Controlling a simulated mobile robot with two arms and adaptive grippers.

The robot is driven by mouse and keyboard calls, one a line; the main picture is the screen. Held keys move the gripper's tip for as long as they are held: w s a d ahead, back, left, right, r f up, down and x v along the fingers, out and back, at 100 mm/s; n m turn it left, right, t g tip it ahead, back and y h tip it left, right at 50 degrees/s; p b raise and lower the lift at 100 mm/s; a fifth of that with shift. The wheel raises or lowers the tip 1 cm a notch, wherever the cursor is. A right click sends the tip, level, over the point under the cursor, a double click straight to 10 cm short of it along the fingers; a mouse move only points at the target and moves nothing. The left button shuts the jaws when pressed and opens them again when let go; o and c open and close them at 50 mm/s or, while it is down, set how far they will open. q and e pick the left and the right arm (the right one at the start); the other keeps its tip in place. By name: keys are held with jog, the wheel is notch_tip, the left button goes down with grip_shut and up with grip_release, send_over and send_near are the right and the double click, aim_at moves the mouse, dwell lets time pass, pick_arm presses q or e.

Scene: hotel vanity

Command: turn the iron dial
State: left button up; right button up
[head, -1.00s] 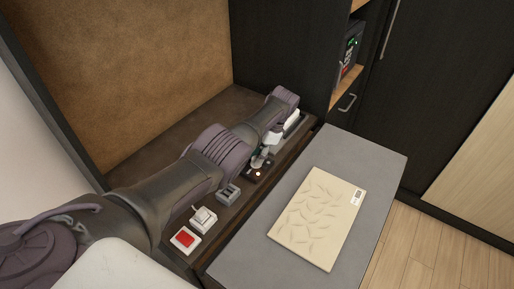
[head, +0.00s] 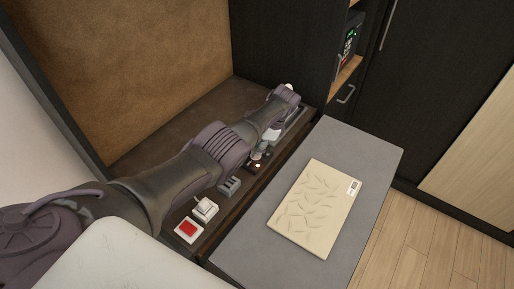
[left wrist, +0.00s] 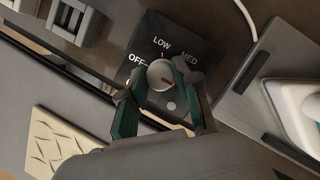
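My left gripper (left wrist: 157,84) is over the panel, with one green-lined finger on each side of the dial. The fingers are apart, and I cannot tell whether either touches the knob. In the head view my left gripper (head: 260,151) is small, above the dark panel (head: 257,165), and the knob is hard to make out. My right gripper is not in view.
A white iron (left wrist: 298,110) on a grey pad (left wrist: 250,118) is right of the panel. A grey block (left wrist: 75,20) is left of it. A red switch (head: 188,229) and a white switch (head: 205,209) are nearer. A beige patterned board (head: 315,208) lies on the grey top (head: 365,150).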

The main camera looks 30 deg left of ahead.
pick_arm(q)
jog(key=o, duration=0.4)
jog(key=v, duration=1.2)
